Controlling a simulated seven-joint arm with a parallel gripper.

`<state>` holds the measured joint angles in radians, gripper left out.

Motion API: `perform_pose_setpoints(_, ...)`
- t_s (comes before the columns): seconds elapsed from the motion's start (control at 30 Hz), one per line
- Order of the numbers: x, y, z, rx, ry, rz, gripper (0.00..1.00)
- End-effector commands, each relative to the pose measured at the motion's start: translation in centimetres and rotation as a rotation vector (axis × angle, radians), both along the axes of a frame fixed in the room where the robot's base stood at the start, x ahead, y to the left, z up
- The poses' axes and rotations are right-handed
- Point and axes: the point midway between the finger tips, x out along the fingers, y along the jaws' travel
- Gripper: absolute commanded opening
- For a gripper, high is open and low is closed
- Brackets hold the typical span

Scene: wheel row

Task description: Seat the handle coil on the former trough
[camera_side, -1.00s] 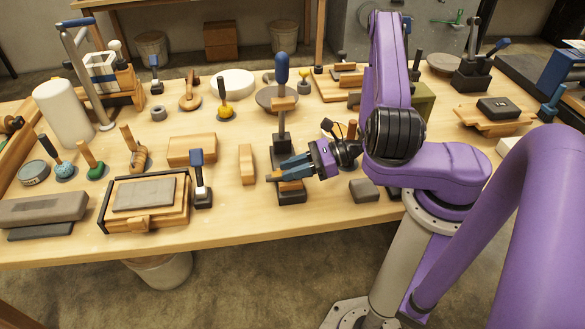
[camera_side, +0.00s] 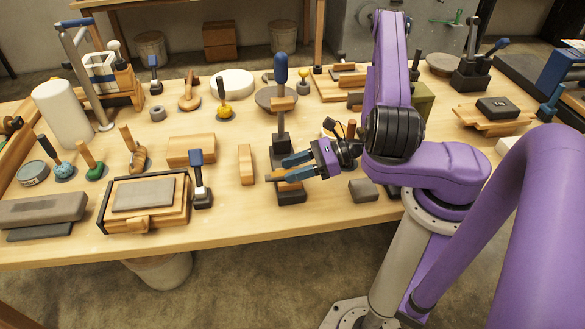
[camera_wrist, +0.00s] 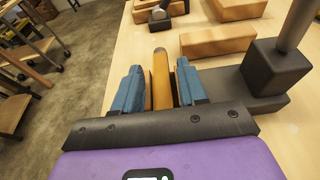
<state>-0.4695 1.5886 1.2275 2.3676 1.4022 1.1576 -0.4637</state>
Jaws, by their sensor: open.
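The handle coil looks like an orange-tan rod with a rounded end (camera_wrist: 161,75), lying between my fingers in the wrist view. In the side view an orange-tan piece (camera_side: 288,185) shows just below my fingers, over a small dark block (camera_side: 291,197), which appears to be the former trough. My gripper (camera_side: 288,168) is open, its blue fingers standing on either side of the rod; in the wrist view the fingers (camera_wrist: 160,92) show narrow gaps beside it. The fingers hide part of the rod and its support, so I cannot tell how fully it rests in the trough.
A dark-based stand with a blue knob (camera_side: 281,76) rises just behind my gripper. A wooden block (camera_side: 246,164) and a blue-topped tool (camera_side: 198,178) stand to the left; a grey block (camera_side: 364,190) lies to the right. The bench front edge is near.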

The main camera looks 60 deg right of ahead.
Motion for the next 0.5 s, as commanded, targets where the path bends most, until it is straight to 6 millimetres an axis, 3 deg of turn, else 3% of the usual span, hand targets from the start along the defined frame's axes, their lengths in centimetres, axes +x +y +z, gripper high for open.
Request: perform_pose_setpoints(0.5,-0.91,-0.94,0.41,0.000,0.000,-0.001,0.42)
